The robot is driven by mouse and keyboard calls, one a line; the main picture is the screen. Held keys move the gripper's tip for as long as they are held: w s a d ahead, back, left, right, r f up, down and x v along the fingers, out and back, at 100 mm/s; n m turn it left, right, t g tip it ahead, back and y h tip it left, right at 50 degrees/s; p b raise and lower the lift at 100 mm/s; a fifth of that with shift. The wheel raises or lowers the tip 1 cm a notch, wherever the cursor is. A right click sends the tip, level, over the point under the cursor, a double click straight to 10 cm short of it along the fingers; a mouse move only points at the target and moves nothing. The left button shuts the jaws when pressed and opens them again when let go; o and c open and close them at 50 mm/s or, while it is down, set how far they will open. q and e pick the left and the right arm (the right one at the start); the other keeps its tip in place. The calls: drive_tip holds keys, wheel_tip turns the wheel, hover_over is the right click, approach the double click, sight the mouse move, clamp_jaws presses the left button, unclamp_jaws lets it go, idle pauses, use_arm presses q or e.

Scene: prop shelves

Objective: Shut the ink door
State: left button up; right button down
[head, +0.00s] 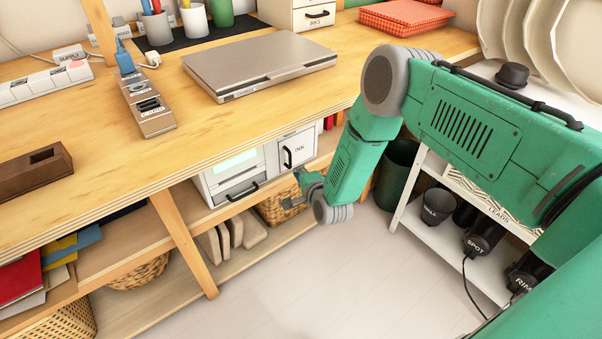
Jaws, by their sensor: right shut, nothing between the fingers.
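The ink door (299,148) is a pale panel marked INK with a black upright handle, at the right of the white printer (216,180) on the shelf under the desk. It looks close to the printer's front, but I cannot tell whether a small gap stays open. My right gripper (297,191) is shut and empty, just below the ink door and in front of the basket. It looks apart from the door; the green forearm hides what lies right of it. My left gripper is not in view.
The wooden desk edge (180,173) overhangs the shelf. A dark bin (397,172) and a white rack (420,226) are at the right. The floor in front is clear.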

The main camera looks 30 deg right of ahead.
drive_tip(key=s+a+r+n+g+y+p, duration=0.1)
drive_tip(key=s+a+n+g+p, duration=0.25)
drive_tip(key=s, duration=0.75)
drive_tip(key=s+a+r+n+g+y+p, duration=0.1)
drive_tip(key=s+a+r+n+g+p, duration=0.25)
drive_tip(key=s, duration=0.75)
drive_tip(key=s+d+r+n+g+p, duration=0.1)
drive_tip(key=s+n+g, duration=0.1)
drive_tip(key=s+n, duration=0.2)
drive_tip(key=s+d+r+n+g+p, duration=0.1)
drive_tip(key=s+n, duration=0.3)
drive_tip(key=s, duration=0.5)
drive_tip(key=s+d+r+n+g+h+p, duration=0.1)
drive_tip(key=s+d+r+n+g+p, duration=0.1)
drive_tip(key=s, duration=0.5)
drive_tip(key=shift+s+d+r+n+g, duration=0.3)
drive_tip(key=shift+n+g, duration=0.6)
drive_tip(key=shift+n, duration=0.3)
drive_tip(key=shift+a, duration=0.1)
